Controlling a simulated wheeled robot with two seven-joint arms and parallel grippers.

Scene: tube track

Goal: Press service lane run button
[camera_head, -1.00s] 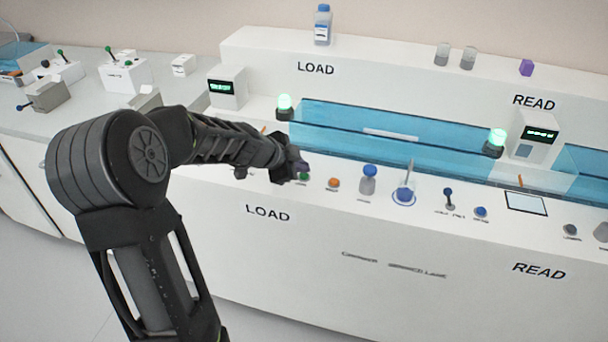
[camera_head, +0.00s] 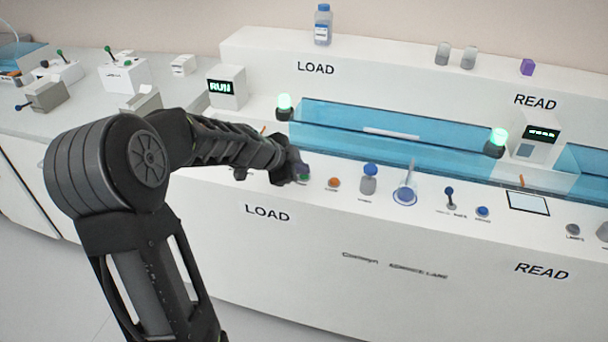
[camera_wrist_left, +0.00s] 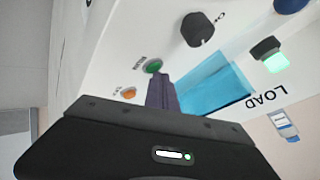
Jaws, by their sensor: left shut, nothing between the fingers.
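A green button (camera_head: 304,178) sits on the front ledge of the console above the lower LOAD label, partly hidden by my left gripper. It also shows in the left wrist view (camera_wrist_left: 153,65), just beyond the fingertips; its label is too blurred to read. My left gripper (camera_head: 298,172) is shut and empty, with its fingertips at the green button; I cannot tell if they touch it. The fingers also show in the left wrist view (camera_wrist_left: 160,88). The LOAD display (camera_head: 221,87) reads RUN in green. My right gripper is not in view.
An orange button (camera_head: 334,183), a blue-topped knob (camera_head: 369,178) and a blue-based upright piece (camera_head: 405,194) stand to the right along the ledge. A blue clear-walled trough (camera_head: 400,140) runs behind, between two green-lit lamps (camera_head: 284,104). A bottle (camera_head: 322,25) stands on the top shelf.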

